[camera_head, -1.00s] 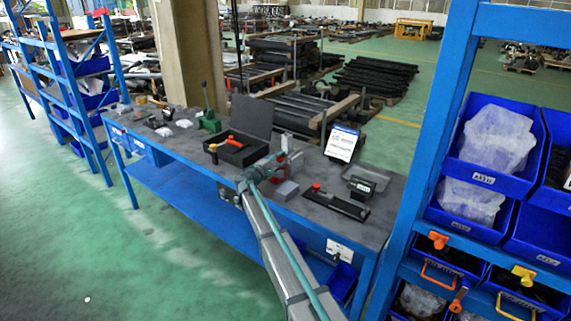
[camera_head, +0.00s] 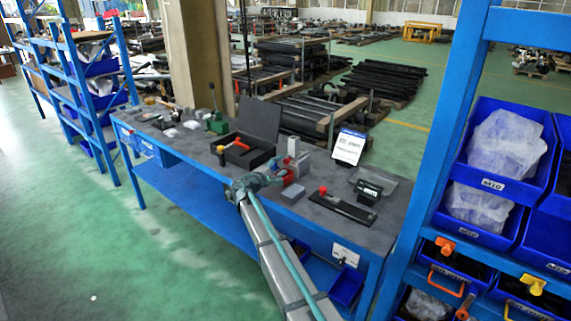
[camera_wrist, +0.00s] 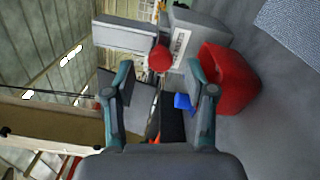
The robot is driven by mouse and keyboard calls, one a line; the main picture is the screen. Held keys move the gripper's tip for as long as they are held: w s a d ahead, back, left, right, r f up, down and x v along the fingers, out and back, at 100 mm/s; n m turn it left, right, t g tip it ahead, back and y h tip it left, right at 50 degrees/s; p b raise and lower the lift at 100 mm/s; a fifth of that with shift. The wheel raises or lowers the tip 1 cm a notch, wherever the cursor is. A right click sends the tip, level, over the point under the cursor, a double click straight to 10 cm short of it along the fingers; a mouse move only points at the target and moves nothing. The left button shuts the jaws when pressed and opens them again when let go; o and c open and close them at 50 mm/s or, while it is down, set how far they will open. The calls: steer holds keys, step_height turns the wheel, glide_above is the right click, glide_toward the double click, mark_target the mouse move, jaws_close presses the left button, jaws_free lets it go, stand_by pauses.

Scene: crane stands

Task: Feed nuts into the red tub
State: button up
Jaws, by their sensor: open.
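The red tub (camera_wrist: 230,80) shows in the wrist view just right of my right finger, standing on the grey bench top. In the head view a red part (camera_head: 289,178) shows just right of my gripper, probably the same tub, partly hidden. My gripper (camera_wrist: 160,78) has its two fingers apart with nothing held between the tips. In the head view my gripper (camera_head: 265,176) is over the front edge of the bench. No nuts can be made out in either view. A small blue thing (camera_wrist: 183,101) shows between the fingers, farther off.
A grey device with a red knob (camera_wrist: 160,58) stands beyond the fingers. On the bench (camera_head: 375,238) are an open black case (camera_head: 245,152), a white sign (camera_head: 348,147) and a black plate with a red knob (camera_head: 342,208). A blue rack (camera_head: 440,130) with bins stands right.

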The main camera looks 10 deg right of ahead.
steer(key=v, duration=0.7)
steer(key=shift+s+a, duration=0.1)
